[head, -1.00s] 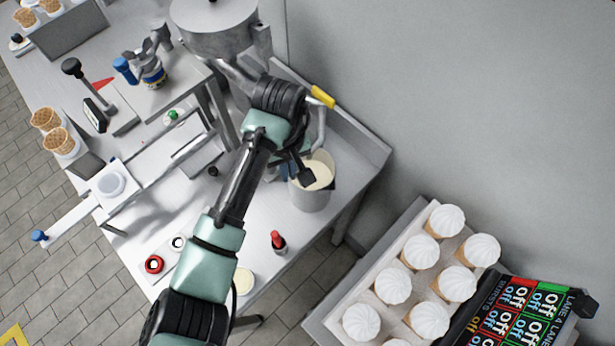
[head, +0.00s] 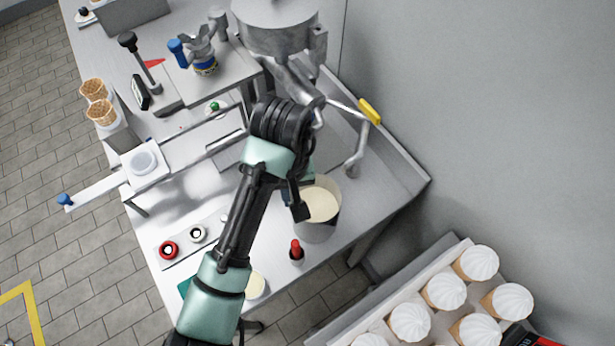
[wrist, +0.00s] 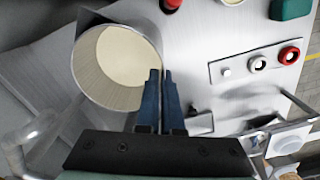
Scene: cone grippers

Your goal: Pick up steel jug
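The steel jug (head: 316,231) is a plain grey open cylinder with pale cream-coloured contents. It is upright at the near right part of the metal table in the head view. My gripper (head: 287,195) is at its left rim, mostly hidden by my arm. In the wrist view the jug (wrist: 98,88) fills the upper left. My gripper's blue fingers (wrist: 160,74) are close together at the jug's right rim and appear shut on its wall. I cannot tell whether the jug's base touches the table.
A bent pipe (head: 354,160) with a yellow handle hangs behind the jug, under a large metal hopper (head: 275,30). A red-capped bottle (head: 297,253) stands just in front. A tray of white-topped cones (head: 445,290) is at lower right. A wall rises behind the table.

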